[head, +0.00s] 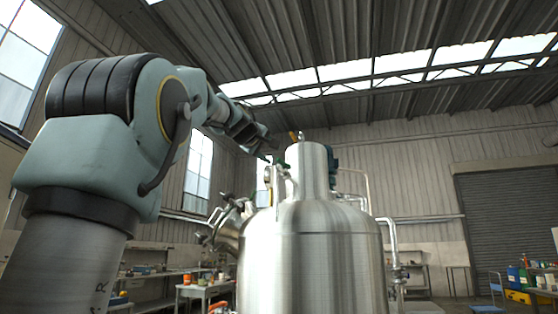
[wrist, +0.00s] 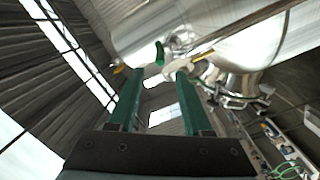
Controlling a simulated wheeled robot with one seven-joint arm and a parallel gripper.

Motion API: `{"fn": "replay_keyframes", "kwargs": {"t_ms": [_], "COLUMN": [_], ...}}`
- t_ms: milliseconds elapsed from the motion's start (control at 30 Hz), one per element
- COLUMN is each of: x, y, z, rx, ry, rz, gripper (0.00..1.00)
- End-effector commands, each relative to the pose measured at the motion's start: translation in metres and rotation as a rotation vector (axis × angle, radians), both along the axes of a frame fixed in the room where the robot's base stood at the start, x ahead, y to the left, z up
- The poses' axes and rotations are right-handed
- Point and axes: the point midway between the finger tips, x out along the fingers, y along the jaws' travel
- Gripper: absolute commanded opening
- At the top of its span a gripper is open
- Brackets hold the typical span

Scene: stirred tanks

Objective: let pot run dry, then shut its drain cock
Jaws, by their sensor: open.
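The pot, a tall brushed-steel tank with a domed top and narrow neck (head: 310,250), stands at the middle of the head view; its underside is out of frame. Its shiny wall also fills the top of the wrist view (wrist: 140,22). My gripper (wrist: 160,74) has two green fingers spread apart with nothing held between them. A small green curved piece (wrist: 160,52) shows just beyond the fingertips, by a thin pipe along the pot. Whether the fingers touch it, I cannot tell. In the head view my arm reaches to beside the pot's neck. I cannot identify the drain cock for certain.
A side fitting with clamps (head: 226,228) sticks out left of the pot, and a pipe with a valve (head: 398,272) runs down its right. Benches with clutter (head: 205,288) stand behind. A blue cart (head: 488,308) and yellow box (head: 518,297) are at the far right.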

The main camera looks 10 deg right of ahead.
Motion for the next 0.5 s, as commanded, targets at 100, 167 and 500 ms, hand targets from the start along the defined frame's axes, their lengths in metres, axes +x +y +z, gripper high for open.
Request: {"fn": "replay_keyframes", "kwargs": {"t_ms": [100,167,500], "x": [0.021,0.031,0.066], "y": [-0.014,-0.021,-0.044], "z": [0.003,0.002,0.002], "rx": [0.003,0.002,0.002], "ry": [0.003,0.003,0.001], "rz": [-0.001,-0.001,0.000], "gripper": [0.50,0.50,0.50]}}
